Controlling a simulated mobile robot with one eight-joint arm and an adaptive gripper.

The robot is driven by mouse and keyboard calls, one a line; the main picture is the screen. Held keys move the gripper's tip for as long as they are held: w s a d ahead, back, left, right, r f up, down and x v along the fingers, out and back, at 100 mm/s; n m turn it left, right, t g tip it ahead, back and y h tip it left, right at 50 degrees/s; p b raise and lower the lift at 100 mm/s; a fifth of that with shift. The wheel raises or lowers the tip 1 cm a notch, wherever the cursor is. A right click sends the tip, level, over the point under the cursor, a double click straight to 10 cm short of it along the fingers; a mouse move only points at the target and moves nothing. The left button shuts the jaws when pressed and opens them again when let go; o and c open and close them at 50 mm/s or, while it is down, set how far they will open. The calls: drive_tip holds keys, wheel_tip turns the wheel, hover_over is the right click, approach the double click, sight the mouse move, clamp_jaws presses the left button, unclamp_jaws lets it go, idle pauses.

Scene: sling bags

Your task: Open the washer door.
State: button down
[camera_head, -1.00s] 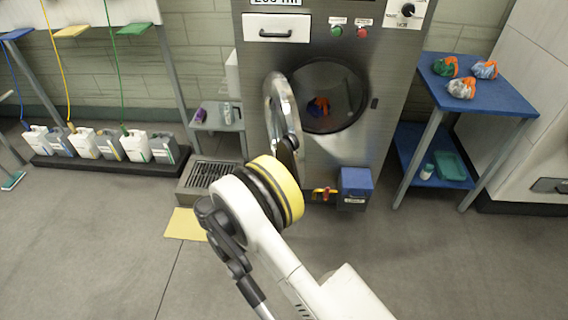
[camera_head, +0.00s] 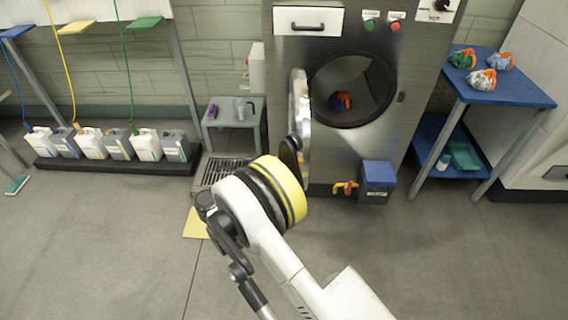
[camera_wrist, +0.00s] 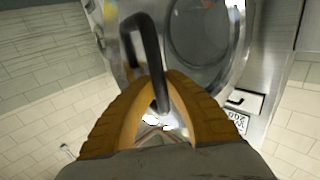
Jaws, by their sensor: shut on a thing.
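The steel washer (camera_head: 388,135) stands at the back centre with its round door (camera_head: 301,95) swung out on the left side, seen nearly edge-on. The round opening (camera_head: 384,108) is uncovered, and an orange and blue bundle (camera_head: 341,101) lies in the dark drum. In the wrist view, the yellow fingers of my gripper (camera_wrist: 166,88) are closed around the lower part of the black door handle (camera_wrist: 143,38). The door rim and glass show behind it. In the head view my wrist hides the fingers.
A blue box (camera_head: 378,178) and a red and yellow valve (camera_head: 345,188) sit low at the washer's front. A blue table (camera_head: 520,92) with bundles stands right. A small grey table (camera_head: 232,119) and floor grate (camera_head: 222,172) are left of the door.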

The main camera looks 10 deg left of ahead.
drive_tip(key=shift+s+f, duration=0.15)
drive_tip(key=shift+s, duration=0.05)
drive_tip(key=c, duration=1.5)
unclamp_jaws()
drive_tip(key=shift+c, duration=0.2)
drive_tip(key=shift+o, duration=0.7)
drive_tip(key=shift+s, duration=0.2)
drive_tip(key=shift+w, duration=0.15)
drive_tip(key=v, duration=1.2)
